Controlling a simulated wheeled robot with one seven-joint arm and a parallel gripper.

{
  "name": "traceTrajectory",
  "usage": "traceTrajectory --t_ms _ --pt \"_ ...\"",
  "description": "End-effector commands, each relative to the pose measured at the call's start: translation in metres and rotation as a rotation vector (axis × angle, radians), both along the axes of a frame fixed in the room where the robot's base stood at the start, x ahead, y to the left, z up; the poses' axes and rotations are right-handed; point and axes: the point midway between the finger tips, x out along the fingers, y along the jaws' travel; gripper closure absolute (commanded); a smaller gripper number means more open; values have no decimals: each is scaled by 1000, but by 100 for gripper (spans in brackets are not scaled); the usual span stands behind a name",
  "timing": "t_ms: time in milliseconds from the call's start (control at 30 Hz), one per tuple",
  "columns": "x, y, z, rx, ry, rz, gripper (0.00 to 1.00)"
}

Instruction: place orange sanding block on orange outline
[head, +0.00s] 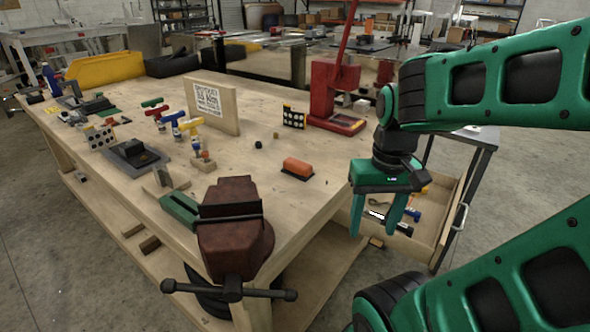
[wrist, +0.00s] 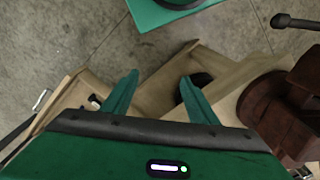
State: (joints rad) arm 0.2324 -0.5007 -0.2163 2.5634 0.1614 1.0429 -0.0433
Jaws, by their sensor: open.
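The orange sanding block (head: 297,167) lies on the wooden workbench (head: 270,205) near its right edge, in the head view. I cannot make out an orange outline in either view. My gripper (head: 373,230) is open and empty, pointing down beyond the bench's right edge, to the right of the block and over the open drawer. In the wrist view its two green fingers (wrist: 160,78) are spread apart with nothing between them. The block does not show in the wrist view.
A dark red vise (head: 236,225) stands at the bench's near corner; it also shows in the wrist view (wrist: 272,108). A red press (head: 325,95) stands behind the block. A wooden board with a printed sheet (head: 212,105) stands upright. The drawer (head: 433,232) holds tools.

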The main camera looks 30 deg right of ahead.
Motion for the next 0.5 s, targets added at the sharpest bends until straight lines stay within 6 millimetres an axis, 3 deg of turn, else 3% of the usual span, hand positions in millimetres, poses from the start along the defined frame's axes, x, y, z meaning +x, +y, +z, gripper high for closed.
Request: traceTrajectory --t_ms 167,400,500 --pt "63 -13 -3 13 -109 197 47" --pt "185 -38 -2 6 -419 563 47" --pt "225 -50 3 -15 -551 672 47"
